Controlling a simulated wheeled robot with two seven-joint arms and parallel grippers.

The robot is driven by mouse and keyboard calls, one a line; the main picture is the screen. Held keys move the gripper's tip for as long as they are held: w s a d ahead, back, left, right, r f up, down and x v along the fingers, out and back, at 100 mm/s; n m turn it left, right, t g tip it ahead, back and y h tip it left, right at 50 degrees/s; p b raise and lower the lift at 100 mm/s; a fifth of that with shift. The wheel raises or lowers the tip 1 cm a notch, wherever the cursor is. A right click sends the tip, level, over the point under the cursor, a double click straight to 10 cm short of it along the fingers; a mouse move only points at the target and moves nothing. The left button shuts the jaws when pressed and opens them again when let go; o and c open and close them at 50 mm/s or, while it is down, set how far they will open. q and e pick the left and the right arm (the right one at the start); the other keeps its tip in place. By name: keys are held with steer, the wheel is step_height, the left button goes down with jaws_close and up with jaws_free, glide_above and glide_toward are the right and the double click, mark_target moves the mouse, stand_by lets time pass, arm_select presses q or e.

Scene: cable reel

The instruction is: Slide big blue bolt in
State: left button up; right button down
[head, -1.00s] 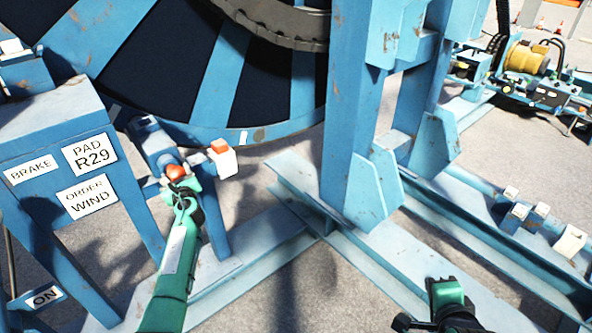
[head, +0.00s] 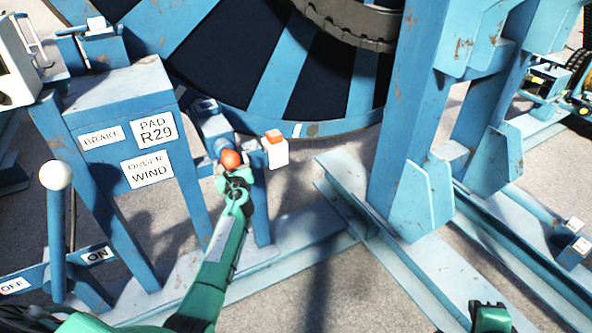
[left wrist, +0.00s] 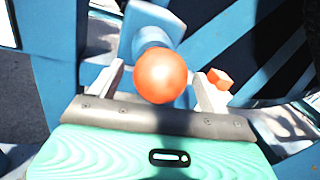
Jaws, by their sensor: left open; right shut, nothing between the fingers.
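The big blue bolt (head: 212,129) has an orange-red ball knob (head: 230,159) on its near end and sits at the blue frame by the reel's lower rim. In the left wrist view the knob (left wrist: 160,76) is centred, with the blue shaft (left wrist: 150,38) behind it. My left gripper (head: 233,177) is at the knob. In the left wrist view its open fingers (left wrist: 157,88) stand on either side of the knob; contact is not clear. My right gripper (head: 490,318) shows only partly at the bottom right edge, away from the bolt, with its fingertips hidden.
A white block with an orange top (head: 276,148) is just right of the knob. A blue stand with labels (head: 119,97) is to the left. A white-knobbed lever (head: 56,176) stands at the far left. Blue beams (head: 385,262) cross the floor to the right.

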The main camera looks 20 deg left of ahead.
arm_select(q)
steer(key=v, duration=0.9)
steer(key=shift+s+d+f, duration=0.1)
steer(key=shift+s+d, duration=0.05)
steer(key=s+d+f+n+g+h, duration=0.25)
steer(key=s+d+f, duration=0.2)
steer(key=f, duration=0.75)
steer(key=s+d+f+n+g+h, duration=0.15)
steer(key=s+d+f+n, duration=0.35)
steer(key=f, duration=0.8)
steer(key=s+d+f+n+g+h, duration=0.1)
steer(key=s+f+n+g+h, duration=0.15)
steer(key=s+f, duration=0.7)
steer(key=s+d+f+n+g+h, duration=0.1)
steer(key=s+f+n, duration=0.3)
steer(key=s, duration=0.9)
steer(key=s+d+f+n+g+h, duration=0.2)
steer(key=s+f+n, duration=0.3)
steer(key=s+f, duration=0.6)
steer(key=s+d+f+n+g+h, duration=0.1)
steer(key=s+d+f+n+g, duration=0.2)
steer(key=s+f, duration=0.5)
steer(key=s+n, duration=0.1)
steer(key=s, duration=0.6)
steer(key=shift+s+d+n+g, duration=0.35)
steer(key=shift+s+d+n, duration=0.05)
steer(key=shift+h, duration=0.25)
